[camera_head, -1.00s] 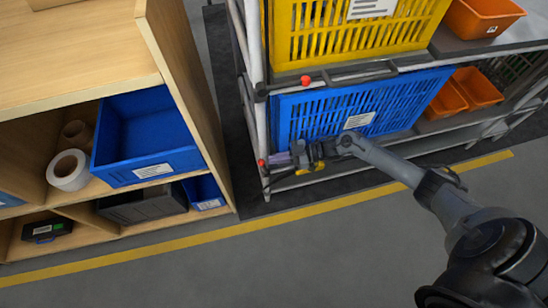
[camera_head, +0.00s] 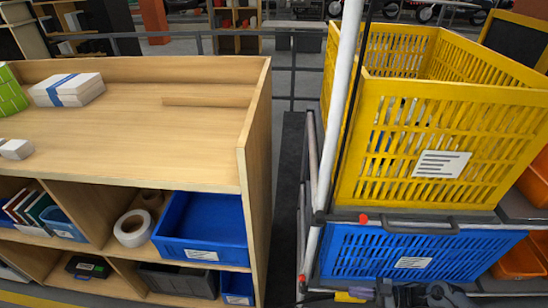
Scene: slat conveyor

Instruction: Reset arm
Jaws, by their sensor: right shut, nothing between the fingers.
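My right gripper (camera_head: 322,297) shows at the bottom edge of the view, in front of the lower part of the rack. It is shut and holds nothing. It is close to the lower front of the blue slatted crate (camera_head: 412,250); I cannot tell whether they touch. Most of my right arm is cut off by the frame's bottom edge. My left gripper is not in view.
A yellow slatted crate (camera_head: 420,140) stands on the rack above the blue one. The rack's pale post (camera_head: 340,110) rises left of it. A wooden shelf (camera_head: 170,120) with a blue bin (camera_head: 203,228) and a white roll (camera_head: 132,228) stands left, beyond a narrow gap.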

